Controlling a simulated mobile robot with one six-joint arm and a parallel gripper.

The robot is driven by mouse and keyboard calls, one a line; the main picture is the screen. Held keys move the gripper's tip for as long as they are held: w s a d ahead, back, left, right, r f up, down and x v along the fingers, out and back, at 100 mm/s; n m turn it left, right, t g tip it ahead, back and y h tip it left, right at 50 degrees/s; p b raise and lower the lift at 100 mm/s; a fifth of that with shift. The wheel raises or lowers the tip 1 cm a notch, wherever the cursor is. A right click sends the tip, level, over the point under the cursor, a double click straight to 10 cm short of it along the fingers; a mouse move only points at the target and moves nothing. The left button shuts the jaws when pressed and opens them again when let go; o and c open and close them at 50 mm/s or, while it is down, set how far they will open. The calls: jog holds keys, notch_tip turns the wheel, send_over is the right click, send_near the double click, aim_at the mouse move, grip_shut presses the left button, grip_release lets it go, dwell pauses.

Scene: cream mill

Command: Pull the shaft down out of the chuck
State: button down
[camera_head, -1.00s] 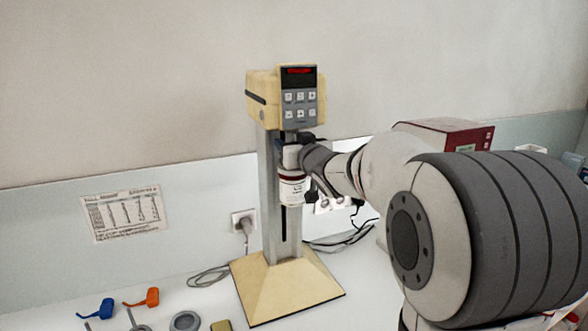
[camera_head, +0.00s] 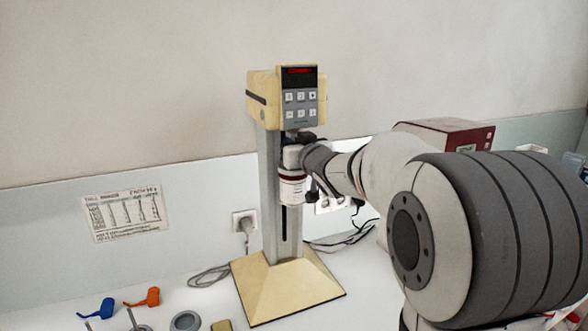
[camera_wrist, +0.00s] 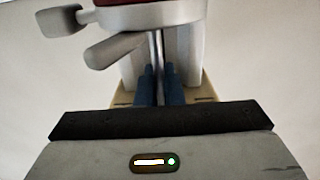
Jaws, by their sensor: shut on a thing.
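The cream mill (camera_head: 262,88) stands upright with its grey column (camera_head: 268,185) and sloped base. The chuck under its head is hidden in the head view by my arm's end. My gripper (camera_wrist: 160,84) has its two blue fingers close together on the thin metal shaft (camera_wrist: 158,48). In the head view, my gripper is just below the mill's head, in front of the column. Its fingertips and the shaft are too small or hidden there. I cannot tell whether the shaft's end is inside the chuck.
A white vessel (camera_head: 291,190) with a dark red band sits close below my gripper, by the column. A red-and-grey box (camera_head: 450,133) stands behind my arm. Blue (camera_head: 97,309) and orange (camera_head: 146,298) tools lie at the front left. Cables lie around the base.

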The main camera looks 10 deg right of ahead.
jog(key=shift+f+b, duration=0.4)
jog(key=shift+f, duration=0.1)
dwell(0.4)
jog(key=c, duration=1.6)
grip_release()
jog(key=shift+o, duration=0.5)
jog(key=o, duration=0.3)
jog(key=s, duration=0.2)
jog(key=s+d, duration=0.1)
jog(key=s, duration=0.5)
jog(key=shift+d+p, duration=0.3)
